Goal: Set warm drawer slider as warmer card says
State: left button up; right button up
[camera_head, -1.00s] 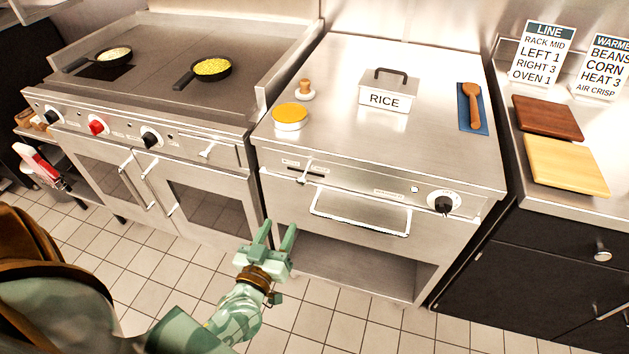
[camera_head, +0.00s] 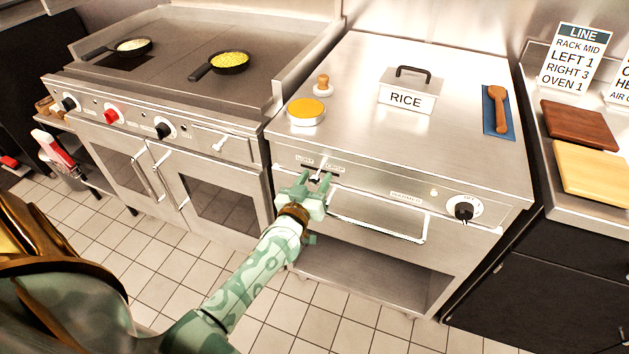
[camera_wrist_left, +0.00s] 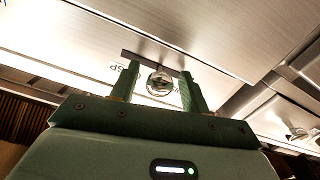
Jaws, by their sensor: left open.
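The warm drawer slider's round knob (camera_wrist_left: 160,82) shows in the left wrist view between the two fingers of my left gripper (camera_wrist_left: 160,88), which are open on either side of it. In the head view my left gripper (camera_head: 315,180) is at the slider slot on the upper left of the warmer front, and its fingers partly hide the knob. Small labels (camera_head: 334,169) sit above the slot. The warmer card (camera_head: 620,90) is cut off at the right edge, with only a few letters in view. My right gripper is not in view.
The drawer handle (camera_head: 376,218) is just right of my gripper, and a black dial (camera_head: 464,210) is further right. On top stand the RICE container (camera_head: 406,98), an orange-topped tin (camera_head: 305,112) and a spoon on a blue mat (camera_head: 488,122). The LINE card (camera_head: 572,60) stands behind cutting boards.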

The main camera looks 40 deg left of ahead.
aim_at(337, 175)
pick_arm(q)
grip_shut()
jog(key=d, duration=0.2)
jog(key=w+d+p, duration=0.1)
jog(key=d, duration=0.1)
jog(key=shift+d, duration=0.15)
grip_release()
jog(key=shift+d, duration=0.1)
